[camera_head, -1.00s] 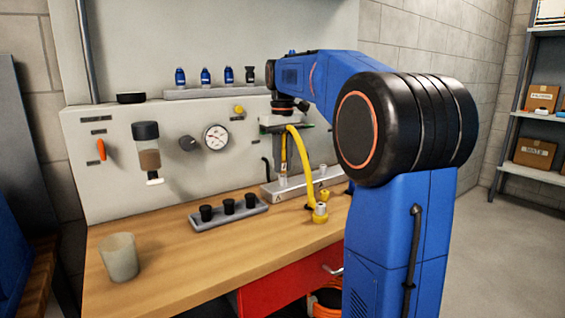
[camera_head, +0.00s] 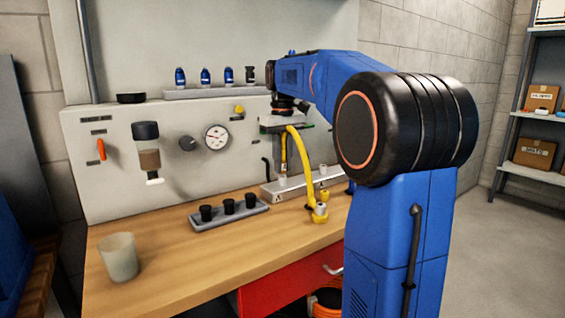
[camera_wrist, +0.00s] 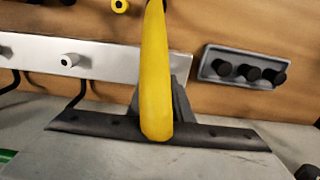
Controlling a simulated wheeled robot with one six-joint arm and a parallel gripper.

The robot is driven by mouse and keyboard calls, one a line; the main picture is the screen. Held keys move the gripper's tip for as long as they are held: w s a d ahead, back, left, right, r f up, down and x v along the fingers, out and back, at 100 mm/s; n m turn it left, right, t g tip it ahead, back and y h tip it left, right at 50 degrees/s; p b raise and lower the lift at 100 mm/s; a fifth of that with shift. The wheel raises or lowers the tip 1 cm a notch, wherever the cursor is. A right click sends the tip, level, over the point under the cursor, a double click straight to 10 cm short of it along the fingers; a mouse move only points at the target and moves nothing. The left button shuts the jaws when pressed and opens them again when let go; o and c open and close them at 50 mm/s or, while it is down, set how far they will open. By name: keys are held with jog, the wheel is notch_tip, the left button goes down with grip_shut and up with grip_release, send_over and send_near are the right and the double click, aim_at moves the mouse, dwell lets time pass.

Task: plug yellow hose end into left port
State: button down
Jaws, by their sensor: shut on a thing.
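The yellow hose (camera_head: 306,160) arches from my gripper (camera_head: 283,152) down to a yellow fitting (camera_head: 320,213) on the bench. My gripper is shut on the hose near its upright end, above the left port (camera_head: 282,181) of the pale metal rail. The held end points down at this port; I cannot tell if it touches or has entered it. In the wrist view the hose (camera_wrist: 155,70) runs up the middle, across the rail (camera_wrist: 110,62), and hides what lies behind it. Another port (camera_head: 323,170) stands farther right on the rail.
A grey tray (camera_head: 215,222) with black caps lies left of the rail. A cup (camera_head: 120,257) stands at the bench's front left. A grey panel (camera_head: 105,165) with a gauge (camera_head: 215,137) stands behind. The wooden bench top (camera_head: 180,265) is clear between cup and tray.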

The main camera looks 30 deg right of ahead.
jog(key=shift+f, duration=0.4)
jog(key=c, duration=1.5)
grip_release()
jog(key=shift+r, duration=0.1)
notch_tip(320, 180, up, 17)
jog(key=shift+r, duration=0.1)
